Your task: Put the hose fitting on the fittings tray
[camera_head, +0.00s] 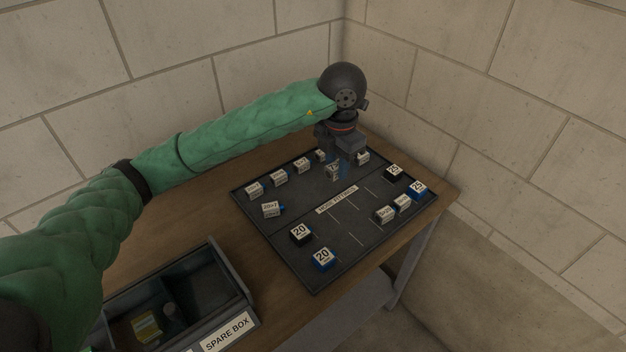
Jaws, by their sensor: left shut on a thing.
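The fittings tray (345,240) is a dark, flat, rimmed board on the table, with a white label that seems to read "HOSE FITTINGS" across its middle. My left gripper (341,160) points down over the tray's back part. It is shut on a small grey hose fitting (333,173) with a pale label. The gripper partly hides this fitting, and I cannot tell whether it touches the tray. My right gripper is not in view.
Grey labelled blocks stand along the tray's back left, with a grey-and-blue one (271,209) in front. The open spare box (228,333) is front left. Walls stand behind.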

